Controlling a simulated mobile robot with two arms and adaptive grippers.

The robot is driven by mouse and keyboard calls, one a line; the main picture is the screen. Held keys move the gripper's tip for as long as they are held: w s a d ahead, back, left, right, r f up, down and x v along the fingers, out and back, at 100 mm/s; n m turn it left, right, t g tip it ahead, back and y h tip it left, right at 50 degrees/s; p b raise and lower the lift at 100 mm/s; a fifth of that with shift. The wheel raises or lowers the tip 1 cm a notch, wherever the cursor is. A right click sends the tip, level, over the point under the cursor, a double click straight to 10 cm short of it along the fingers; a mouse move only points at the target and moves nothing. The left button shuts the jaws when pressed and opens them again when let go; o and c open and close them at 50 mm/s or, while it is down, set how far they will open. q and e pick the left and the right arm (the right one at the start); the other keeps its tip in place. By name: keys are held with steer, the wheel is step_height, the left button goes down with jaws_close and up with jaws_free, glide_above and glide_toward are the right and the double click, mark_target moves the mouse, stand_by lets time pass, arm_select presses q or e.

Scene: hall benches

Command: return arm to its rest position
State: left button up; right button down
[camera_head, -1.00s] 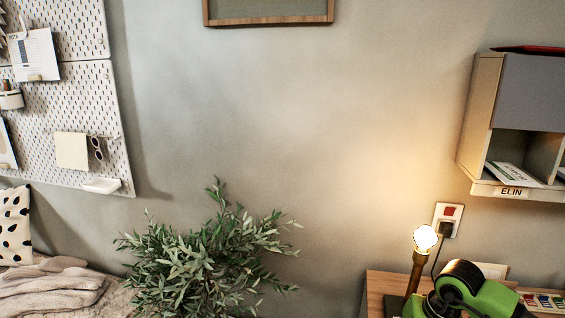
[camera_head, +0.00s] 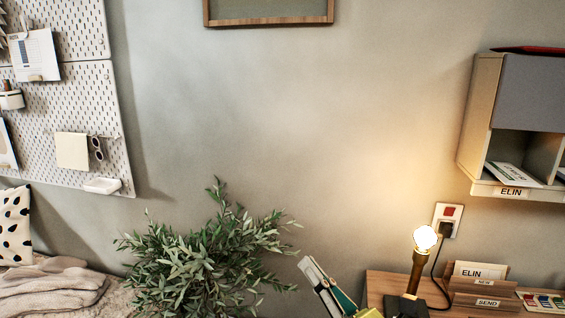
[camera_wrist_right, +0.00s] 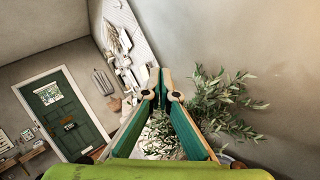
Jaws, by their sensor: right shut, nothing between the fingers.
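My right gripper (camera_head: 318,275) shows at the bottom of the head view, between the leafy plant and the wooden bench, pointing up and to the left. In the right wrist view its fingers (camera_wrist_right: 161,84) meet at the tips with nothing between them. It is in the air and touches nothing that I can see. My left gripper is in neither view.
The plant (camera_head: 212,258) is left of my right gripper. A lit lamp (camera_head: 424,240) stands on the bench (camera_head: 378,286) to the right, by letter holders (camera_head: 478,287). A wall cabinet (camera_head: 520,92) hangs above. The wall between is clear.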

steer(key=d+f+m+h, duration=1.2)
steer(key=d+m+h, duration=0.1)
steer(key=m, duration=0.7)
steer(key=s+d+f+m+g+h, duration=0.1)
steer(key=s+d+f+m+g, duration=0.15)
steer(key=f, duration=0.25)
steer(key=s+d+f+m+g+h, duration=0.1)
steer(key=s+f+m+g, duration=0.2)
steer(key=s+f+m, duration=0.15)
steer(key=s+a+f+m+g+y, duration=0.1)
steer(key=s+f+m+g, duration=0.4)
steer(key=s, duration=0.4)
steer(key=s+f+m+g+y, duration=0.1)
steer(key=s+f+m+g, duration=0.25)
steer(key=s+f, duration=0.5)
steer(key=s+f+g, duration=0.1)
steer(key=s+f, duration=0.1)
steer(key=f, duration=1.2)
steer(key=s+f, duration=0.2)
steer(key=f, duration=1.1)
steer(key=s+d+f+n+g, duration=0.1)
steer(key=s+d+f, duration=0.1)
steer(key=s+f, duration=1.2)
steer(key=shift+s+d+f+g, duration=0.15)
steer(key=shift+s+d+g, duration=0.15)
steer(key=shift+s, duration=0.9)
